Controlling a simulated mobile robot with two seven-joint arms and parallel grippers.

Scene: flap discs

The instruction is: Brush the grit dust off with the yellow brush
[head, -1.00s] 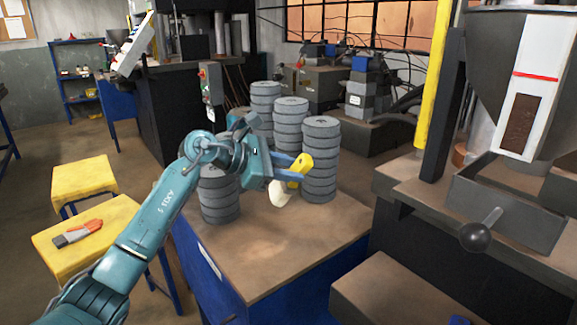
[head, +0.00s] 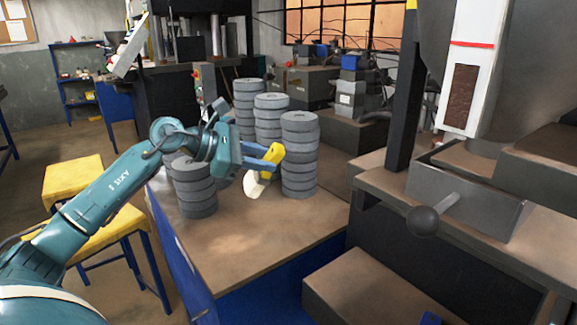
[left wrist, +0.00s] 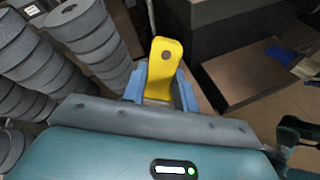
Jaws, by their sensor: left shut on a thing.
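My left gripper (head: 258,158) is shut on the yellow brush (head: 274,153), just above the blue-sided table with a brown top (head: 240,245). The brush's pale bristles (head: 256,184) hang down over the table top, beside the front right stack of grey discs (head: 299,165). I cannot tell whether the bristles touch the top. In the left wrist view the brush handle (left wrist: 163,68) stands up between the blue fingers. A lighter dusty patch (head: 236,243) shows on the front of the table top.
More disc stacks stand at the front left (head: 194,188) and behind (head: 270,118). A machine with a grey tray (head: 470,200) and black ball knob (head: 423,221) is on the right. Yellow stools (head: 72,177) stand at the left. The table's front is clear.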

